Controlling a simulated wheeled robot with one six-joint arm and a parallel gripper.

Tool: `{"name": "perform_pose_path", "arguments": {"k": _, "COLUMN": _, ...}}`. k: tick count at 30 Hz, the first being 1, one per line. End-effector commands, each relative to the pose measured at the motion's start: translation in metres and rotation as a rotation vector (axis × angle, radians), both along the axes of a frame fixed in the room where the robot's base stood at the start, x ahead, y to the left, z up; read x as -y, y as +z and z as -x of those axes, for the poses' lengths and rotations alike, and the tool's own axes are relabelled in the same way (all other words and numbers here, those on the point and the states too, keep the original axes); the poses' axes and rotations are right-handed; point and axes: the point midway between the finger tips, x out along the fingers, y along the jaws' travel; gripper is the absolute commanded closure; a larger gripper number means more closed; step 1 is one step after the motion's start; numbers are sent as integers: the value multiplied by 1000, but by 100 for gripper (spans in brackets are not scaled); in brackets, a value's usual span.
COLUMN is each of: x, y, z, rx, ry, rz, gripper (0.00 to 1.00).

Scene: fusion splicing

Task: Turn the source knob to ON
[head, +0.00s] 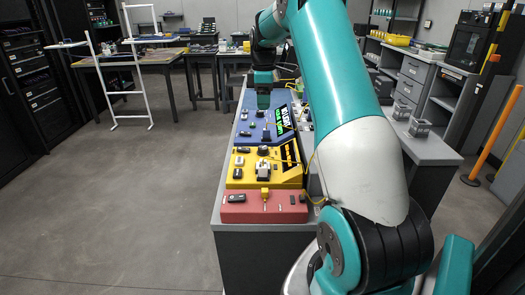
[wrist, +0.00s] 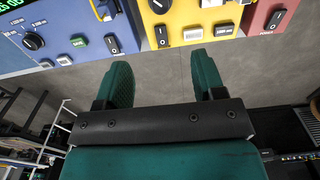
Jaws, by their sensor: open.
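My gripper (wrist: 160,70) is open and empty, its two green fingers apart in the wrist view. In the head view my gripper (head: 263,100) hangs over the far part of the blue unit (head: 240,131). The yellow panel (wrist: 182,14) has a black knob (wrist: 160,5) at the picture's top edge. The fingers touch no control. I cannot read which knob is the source knob, nor its setting.
A red unit (head: 260,210) sits at the bench's near end, beside the yellow unit (head: 240,180). The blue unit's lit display (head: 285,120) faces sideways. Grey floor (head: 130,200) is open to the left. A white frame (head: 100,85) stands farther back.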

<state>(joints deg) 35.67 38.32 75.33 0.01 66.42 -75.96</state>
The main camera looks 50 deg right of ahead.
Motion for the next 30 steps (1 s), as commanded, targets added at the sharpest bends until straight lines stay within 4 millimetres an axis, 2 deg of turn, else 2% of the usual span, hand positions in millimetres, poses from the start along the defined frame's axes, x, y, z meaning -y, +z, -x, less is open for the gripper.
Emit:
{"name": "perform_pose_path", "arguments": {"k": 5, "x": -1, "y": -26, "z": 0, "rx": -5, "ry": 4, "rz": -3, "gripper": 37}}
{"name": "perform_pose_path", "arguments": {"k": 15, "x": -3, "y": -103, "z": -1, "rx": -4, "ry": 5, "rz": -3, "gripper": 37}}
{"name": "perform_pose_path", "arguments": {"k": 21, "x": -3, "y": -142, "z": -1, "rx": -3, "ry": 5, "rz": -2, "gripper": 37}}
{"name": "perform_pose_path", "arguments": {"k": 25, "x": -2, "y": -159, "z": -1, "rx": -1, "ry": 4, "rz": -1, "gripper": 37}}
{"name": "perform_pose_path", "arguments": {"k": 30, "x": -2, "y": -168, "z": -1, "rx": 1, "ry": 4, "rz": 1, "gripper": 37}}
